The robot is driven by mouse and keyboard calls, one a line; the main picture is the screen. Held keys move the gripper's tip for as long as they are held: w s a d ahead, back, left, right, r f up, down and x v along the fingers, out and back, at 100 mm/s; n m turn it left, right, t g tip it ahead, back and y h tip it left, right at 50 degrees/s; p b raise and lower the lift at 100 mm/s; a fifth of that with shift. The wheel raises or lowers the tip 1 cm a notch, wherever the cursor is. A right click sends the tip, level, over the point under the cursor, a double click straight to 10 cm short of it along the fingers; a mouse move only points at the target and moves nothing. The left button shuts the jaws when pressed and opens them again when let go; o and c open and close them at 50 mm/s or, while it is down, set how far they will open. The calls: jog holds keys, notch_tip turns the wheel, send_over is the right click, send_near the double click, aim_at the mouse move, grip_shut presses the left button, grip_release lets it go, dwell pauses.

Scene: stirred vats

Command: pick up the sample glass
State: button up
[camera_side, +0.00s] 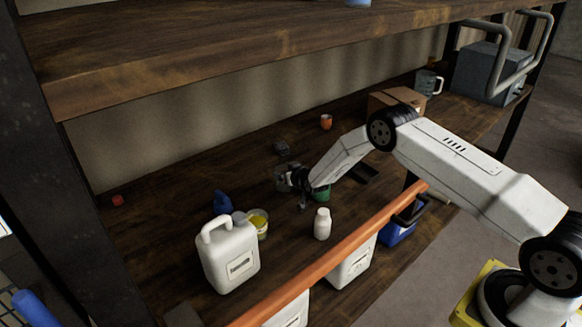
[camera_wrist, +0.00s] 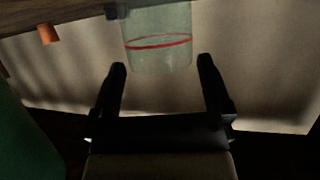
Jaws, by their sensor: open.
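The sample glass is a clear, greenish beaker with a red line around it. It shows at the top middle of the wrist view (camera_wrist: 157,55), in front of my open fingers. My gripper (camera_wrist: 162,66) is open and empty, its two dark fingertips on either side of the glass's near end in the picture. I cannot tell whether they reach around it. In the side view my gripper (camera_side: 299,180) is low over the bench, and the faint glass (camera_side: 281,178) is just left of it, partly hidden by the gripper.
A green container (camera_side: 322,193) stands close beside my gripper. A dark block (camera_side: 282,147) and orange cup (camera_side: 326,122) are behind. A white bottle (camera_side: 322,224), white jug (camera_side: 229,256) and yellow-filled tub (camera_side: 258,223) stand in front. A shelf (camera_side: 250,45) overhangs the bench.

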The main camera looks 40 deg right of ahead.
jog(key=shift+w+d+f, duration=0.15)
jog(key=shift+w+f, duration=0.1)
jog(key=shift+w, duration=0.3)
jog(key=c, duration=1.2)
jog(key=shift+r, duration=0.1)
jog(key=shift+c, duration=0.3)
jog(key=shift+r, duration=0.15)
